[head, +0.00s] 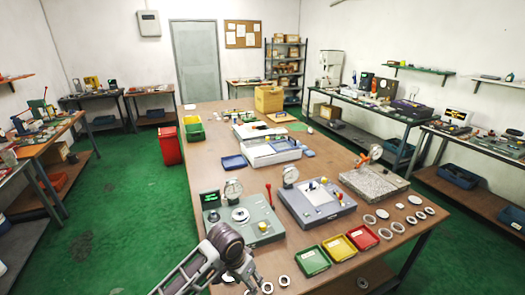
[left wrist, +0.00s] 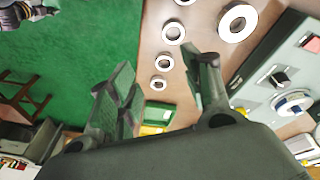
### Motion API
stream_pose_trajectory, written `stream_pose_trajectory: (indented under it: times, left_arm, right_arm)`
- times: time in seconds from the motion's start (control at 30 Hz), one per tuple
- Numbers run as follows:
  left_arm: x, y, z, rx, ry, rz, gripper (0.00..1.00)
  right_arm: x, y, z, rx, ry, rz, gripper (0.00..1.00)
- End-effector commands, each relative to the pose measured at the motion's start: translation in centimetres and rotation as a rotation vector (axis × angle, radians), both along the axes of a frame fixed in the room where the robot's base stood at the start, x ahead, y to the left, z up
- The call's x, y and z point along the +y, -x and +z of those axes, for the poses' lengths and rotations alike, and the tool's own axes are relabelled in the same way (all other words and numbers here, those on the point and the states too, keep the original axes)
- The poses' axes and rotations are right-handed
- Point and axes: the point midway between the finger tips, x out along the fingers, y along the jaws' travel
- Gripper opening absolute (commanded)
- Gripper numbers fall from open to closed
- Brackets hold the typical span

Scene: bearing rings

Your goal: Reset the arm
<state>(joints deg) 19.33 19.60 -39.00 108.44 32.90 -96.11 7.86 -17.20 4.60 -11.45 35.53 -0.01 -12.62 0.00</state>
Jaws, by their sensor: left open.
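My left arm comes in from the bottom of the head view, and its gripper (head: 243,277) hangs over the near edge of the table (head: 215,165). In the left wrist view its two dark fingers (left wrist: 163,68) stand apart with nothing held between them. Several pale bearing rings lie on the brown table beyond the fingers, among them a large ring (left wrist: 237,22) and a smaller ring (left wrist: 164,62). In the head view, rings also lie close to the gripper, such as one ring (head: 284,281). My right gripper is not in view.
A green-grey gauge station (head: 262,226) stands just beyond the gripper. Right of it are a grey gauge station (head: 320,205), a granite plate (head: 372,183) and green (head: 312,262), yellow (head: 338,248) and red (head: 364,237) trays. Green floor is open left of the table.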

Motion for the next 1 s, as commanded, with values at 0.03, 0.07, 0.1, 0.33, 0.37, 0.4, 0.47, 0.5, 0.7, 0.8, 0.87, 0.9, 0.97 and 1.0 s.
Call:
stream_pose_trajectory:
  times: [0.03,0.07,0.1,0.33,0.37,0.4,0.47,0.5,0.7,0.8,0.87,0.9,0.97,1.0]
  left_arm:
    - [-0.1,0.6,-0.1,-0.002,0.012,0.006,0.49]
    - [-0.1,0.9,-0.2,-0.004,0.019,0.011,0.49]
    - [-0.1,1.2,-0.2,-0.009,0.026,0.017,0.49]
    - [0.5,3.0,-0.4,-0.033,0.064,0.065,0.49]
    - [0.7,3.2,-0.4,-0.035,0.066,0.072,0.49]
    - [0.9,3.5,-0.4,-0.04,0.07,0.082,0.49]
    - [1.2,4.0,-0.5,-0.046,0.077,0.099,0.49]
    - [1.4,4.3,-0.5,-0.05,0.081,0.109,0.49]
    - [3.1,5.8,-0.7,-0.067,0.089,0.169,0.49]
    - [4.1,6.6,-0.7,-0.076,0.088,0.202,0.49]
    - [4.8,7.0,-0.8,-0.082,0.086,0.223,0.49]
    - [5.3,7.4,-0.8,-0.085,0.083,0.236,0.49]
    - [6.0,7.9,-0.9,-0.091,0.079,0.256,0.49]
    - [6.6,8.2,-0.9,-0.093,0.076,0.271,0.49]
  right_arm:
    - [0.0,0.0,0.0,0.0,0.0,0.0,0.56]
    - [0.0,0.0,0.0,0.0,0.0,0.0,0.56]
    - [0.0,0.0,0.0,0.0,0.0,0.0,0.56]
    - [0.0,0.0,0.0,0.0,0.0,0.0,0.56]
    - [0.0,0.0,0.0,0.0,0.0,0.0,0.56]
    - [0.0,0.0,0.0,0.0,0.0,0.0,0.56]
    - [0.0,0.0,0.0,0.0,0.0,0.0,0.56]
    - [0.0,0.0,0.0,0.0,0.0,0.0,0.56]
    - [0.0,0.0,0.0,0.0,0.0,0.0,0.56]
    - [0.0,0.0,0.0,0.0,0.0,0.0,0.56]
    - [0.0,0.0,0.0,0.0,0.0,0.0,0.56]
    - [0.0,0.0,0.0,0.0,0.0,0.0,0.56]
    - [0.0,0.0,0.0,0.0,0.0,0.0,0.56]
    - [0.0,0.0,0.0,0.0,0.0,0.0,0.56]
